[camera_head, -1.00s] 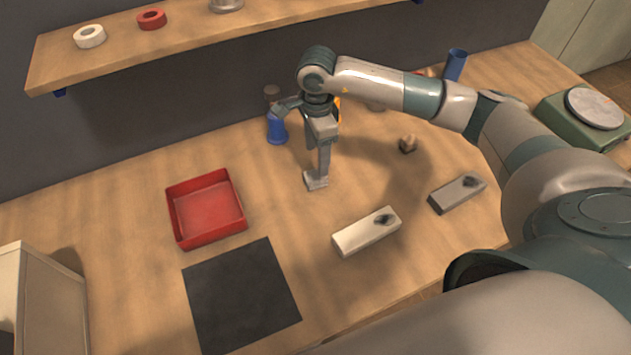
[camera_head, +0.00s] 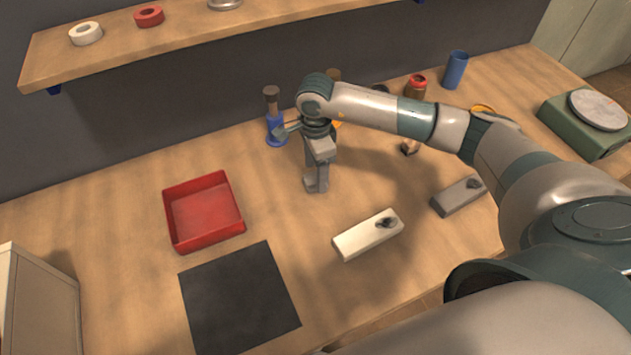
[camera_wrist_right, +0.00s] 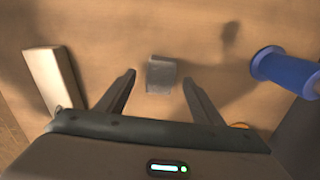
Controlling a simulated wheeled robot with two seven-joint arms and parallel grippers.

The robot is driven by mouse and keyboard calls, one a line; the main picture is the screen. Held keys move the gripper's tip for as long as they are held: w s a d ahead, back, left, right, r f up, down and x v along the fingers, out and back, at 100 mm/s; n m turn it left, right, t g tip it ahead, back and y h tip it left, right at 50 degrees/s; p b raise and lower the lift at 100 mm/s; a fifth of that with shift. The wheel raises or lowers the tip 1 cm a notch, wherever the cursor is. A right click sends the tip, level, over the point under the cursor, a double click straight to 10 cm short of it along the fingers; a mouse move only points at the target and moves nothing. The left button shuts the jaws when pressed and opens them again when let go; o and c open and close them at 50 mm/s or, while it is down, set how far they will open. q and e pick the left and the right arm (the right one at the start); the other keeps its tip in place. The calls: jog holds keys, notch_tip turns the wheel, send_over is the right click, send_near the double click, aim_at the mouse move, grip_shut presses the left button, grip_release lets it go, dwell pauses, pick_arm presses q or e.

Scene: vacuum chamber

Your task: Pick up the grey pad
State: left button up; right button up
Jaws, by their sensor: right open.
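The grey pad (camera_wrist_right: 161,76) is a small grey piece on the wooden bench, with a bent, raised edge. In the right wrist view it lies between and a little beyond my two open fingertips, with wood showing on both sides. In the head view the grey pad (camera_head: 310,184) is partly hidden by my fingers. My right gripper (camera_head: 320,180) is open and empty, pointing down close over the pad. In the right wrist view my right gripper (camera_wrist_right: 157,82) does not visibly touch it. My left gripper is not in view.
A red tray (camera_head: 205,240) and a black mat (camera_head: 240,300) lie to the left. A white block (camera_head: 366,237) and a grey block (camera_head: 457,197) lie to the right. A shelf (camera_head: 120,48) overhangs the back.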

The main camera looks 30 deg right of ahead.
jog(key=shift+f+b, duration=0.4)
jog(key=shift+f, duration=1)
jog(key=shift+c, duration=0.2)
jog(key=c, duration=1.1)
jog(key=shift+r, duration=0.15)
